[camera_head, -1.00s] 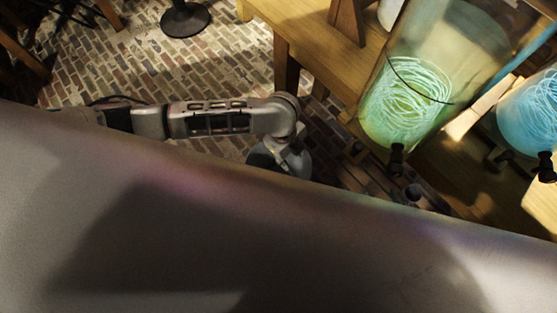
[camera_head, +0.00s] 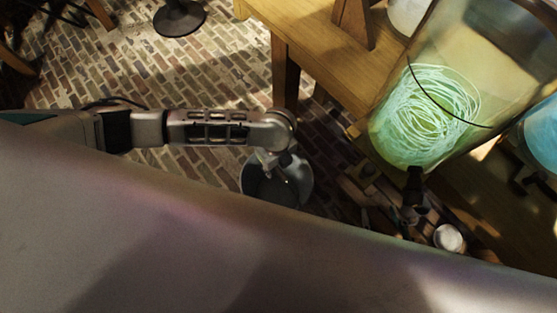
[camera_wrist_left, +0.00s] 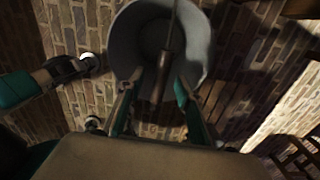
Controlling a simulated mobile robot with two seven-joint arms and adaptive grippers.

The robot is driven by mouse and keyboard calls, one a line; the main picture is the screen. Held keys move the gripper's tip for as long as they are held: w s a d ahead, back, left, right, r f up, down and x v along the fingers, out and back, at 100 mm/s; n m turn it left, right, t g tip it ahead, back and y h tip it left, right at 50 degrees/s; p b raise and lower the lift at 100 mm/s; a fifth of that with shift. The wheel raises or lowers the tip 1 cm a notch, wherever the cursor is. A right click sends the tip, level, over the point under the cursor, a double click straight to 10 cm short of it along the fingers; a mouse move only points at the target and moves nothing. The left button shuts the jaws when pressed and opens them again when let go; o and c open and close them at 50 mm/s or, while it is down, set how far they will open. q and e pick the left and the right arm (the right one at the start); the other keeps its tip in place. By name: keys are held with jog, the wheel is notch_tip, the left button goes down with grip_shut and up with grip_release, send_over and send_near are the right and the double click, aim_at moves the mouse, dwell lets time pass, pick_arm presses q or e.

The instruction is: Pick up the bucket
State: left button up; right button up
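The bucket (camera_head: 304,180) is grey and stands on the brick floor, below the table corner. My left gripper (camera_head: 278,165) reaches down over it in the head view and hides part of its inside. In the left wrist view the bucket (camera_wrist_left: 128,45) opens towards the camera. My right gripper does not show in the head view.
A wooden table (camera_head: 310,50) stands behind the bucket. A large glass jar of glowing green liquid (camera_head: 425,115) with a black tap is at the right. A blue jar (camera_head: 543,140) is beyond it.

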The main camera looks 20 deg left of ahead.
pick_arm(q)
jog(key=shift+w+f, duration=0.1)
jog(key=shift+f, duration=0.3)
dwell(0.8)
grip_shut()
jog(key=shift+r, duration=0.1)
